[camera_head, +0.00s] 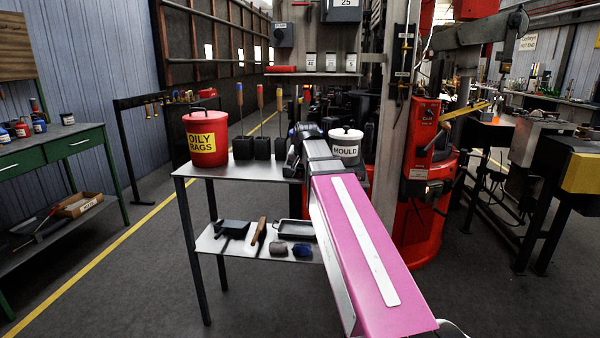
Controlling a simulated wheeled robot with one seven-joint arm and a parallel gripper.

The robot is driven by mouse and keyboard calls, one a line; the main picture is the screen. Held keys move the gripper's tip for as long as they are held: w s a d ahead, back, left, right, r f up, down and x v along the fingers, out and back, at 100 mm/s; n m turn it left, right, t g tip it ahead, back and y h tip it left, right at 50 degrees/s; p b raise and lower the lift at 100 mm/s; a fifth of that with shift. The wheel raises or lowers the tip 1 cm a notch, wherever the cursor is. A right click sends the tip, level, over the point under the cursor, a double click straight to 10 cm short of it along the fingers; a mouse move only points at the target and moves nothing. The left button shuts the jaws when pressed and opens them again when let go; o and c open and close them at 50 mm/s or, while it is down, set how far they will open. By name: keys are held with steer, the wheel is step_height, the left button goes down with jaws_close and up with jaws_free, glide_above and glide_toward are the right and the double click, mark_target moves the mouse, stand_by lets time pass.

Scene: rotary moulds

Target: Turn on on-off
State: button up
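No control with a readable "on-off" label shows. A grey switch box (283,35) with a small label hangs on the upper frame, left of the pillar. A red control panel (421,140) with small labels and a slanted lever (437,138) is on the red machine, right of the pillar. I cannot tell which of these is the on-off, or its state. My pink arm reaches from the lower right to my gripper (299,136), over the right part of the metal table. It is below the grey box and left of the red panel, apart from both. Its fingers are too unclear to read.
The metal table (232,168) bears a red oily rags bin (206,146), several upright tools in dark blocks, and a white mould pot (346,144) close to my gripper. Its lower shelf holds small items. A green bench (63,150) stands left. Open floor lies between them.

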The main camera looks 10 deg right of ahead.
jaws_close()
steer(key=shift+w+d+r+g, duration=0.1)
steer(key=shift+w+r+g, duration=0.25)
steer(key=shift+g, duration=0.35)
steer(key=shift+r+g+y, duration=0.1)
steer(key=shift+g+y, duration=0.3)
steer(key=shift+g, duration=0.4)
steer(key=shift+o, duration=0.3)
jaws_free()
steer(key=shift+r, duration=0.1)
steer(key=v, duration=1)
steer(key=shift+r, duration=0.25)
steer(key=shift+s, duration=0.1)
